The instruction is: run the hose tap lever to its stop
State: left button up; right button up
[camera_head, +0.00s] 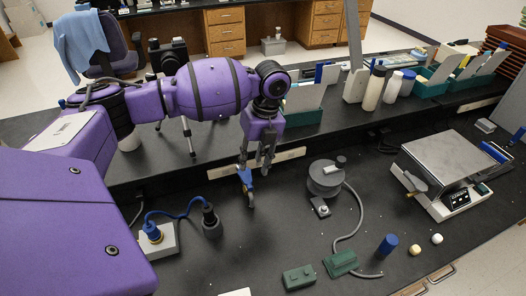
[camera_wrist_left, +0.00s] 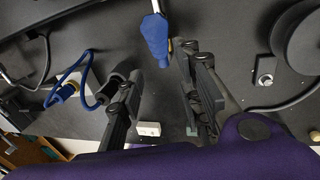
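A small blue lever-like piece (camera_head: 244,176) shows at my left gripper (camera_head: 256,172), and I take it for the tap lever. In the left wrist view the blue lever (camera_wrist_left: 155,38) hangs from a pale metal part at the top edge. It lies just beyond the fingertips, closer to the right-hand finger. My left gripper (camera_wrist_left: 158,68) is open, with a clear gap between its fingers. I cannot tell whether a finger touches the lever. The rest of the tap is mostly hidden by the gripper in the head view. My right gripper is not in view.
A pale box (camera_head: 165,246) with a blue cable leading to a dark cylinder (camera_head: 211,222) sits left of the gripper. A round grey device (camera_head: 324,180) with a grey hose stands to the right. Dark bench between is clear.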

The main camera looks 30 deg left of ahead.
aim_at(249, 182)
pick_arm(q)
jog(key=x, duration=0.7)
jog(key=shift+d+f, duration=0.1)
jog(key=shift+f, duration=0.2)
jog(key=shift+w, duration=0.1)
grip_shut()
